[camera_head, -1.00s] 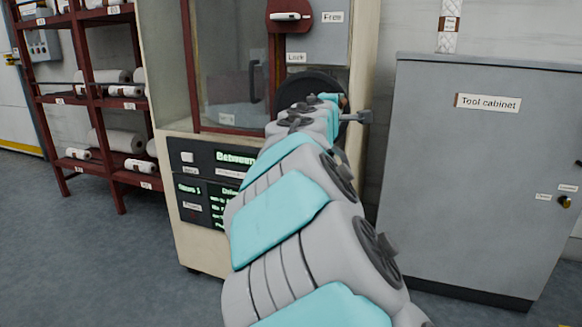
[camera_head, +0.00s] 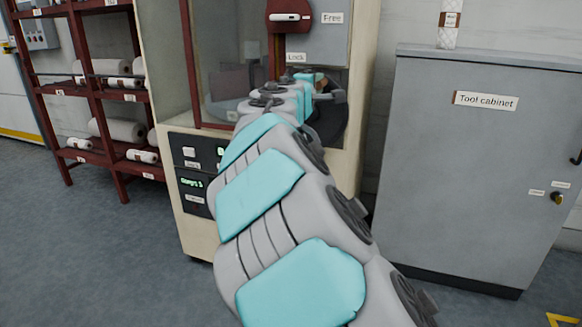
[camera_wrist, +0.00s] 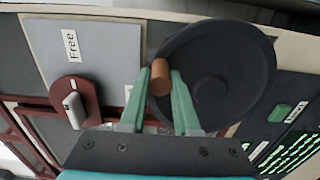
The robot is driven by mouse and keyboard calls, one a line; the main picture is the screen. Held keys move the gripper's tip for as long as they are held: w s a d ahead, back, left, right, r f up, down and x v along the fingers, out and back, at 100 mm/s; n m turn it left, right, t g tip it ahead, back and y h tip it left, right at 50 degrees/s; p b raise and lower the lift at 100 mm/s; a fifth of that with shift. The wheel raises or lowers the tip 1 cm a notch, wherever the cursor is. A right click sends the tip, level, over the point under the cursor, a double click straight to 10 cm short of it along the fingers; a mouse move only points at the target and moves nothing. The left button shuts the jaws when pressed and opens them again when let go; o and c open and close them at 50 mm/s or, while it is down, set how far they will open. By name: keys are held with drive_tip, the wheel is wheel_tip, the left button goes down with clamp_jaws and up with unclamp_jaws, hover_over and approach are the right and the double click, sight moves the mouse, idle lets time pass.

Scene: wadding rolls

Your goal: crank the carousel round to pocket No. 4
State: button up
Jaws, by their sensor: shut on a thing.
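The carousel cabinet (camera_head: 160,90) stands ahead, with a glazed window in its upper part. I cannot read a pocket number through the window. A black crank wheel (camera_wrist: 235,75) is on its front, and it shows partly behind my arm in the head view (camera_head: 332,120). My gripper (camera_wrist: 161,82) is shut on the wheel's brown crank handle (camera_wrist: 160,72), one green finger on each side. A lever on a red plate (camera_head: 288,17) sits above the wheel, by the labels Free (camera_head: 331,17) and Lock (camera_head: 295,57).
A grey tool cabinet (camera_head: 480,170) stands close on the right of the carousel cabinet. A dark red rack (camera_head: 92,95) with white rolls is on the left. The floor (camera_head: 100,240) at the front left is clear.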

drive_tip(key=shift+w+a+r+p, duration=0.1)
drive_tip(key=shift+w+a+p, duration=0.15)
drive_tip(key=shift+a, duration=0.5)
drive_tip(key=shift+w+a+r+p, duration=0.1)
drive_tip(key=shift+w+a+p, duration=0.15)
drive_tip(key=shift+a, duration=0.45)
drive_tip(key=shift+w+a+r+p, duration=0.1)
drive_tip(key=shift+w+a+p, duration=0.15)
drive_tip(key=shift+a, duration=0.5)
drive_tip(key=o, duration=1)
drive_tip(key=shift+s, duration=0.1)
drive_tip(key=b+v, duration=0.1)
drive_tip(key=v, duration=0.8)
drive_tip(key=shift+s, duration=0.35)
drive_tip(key=shift+a+r, duration=0.1)
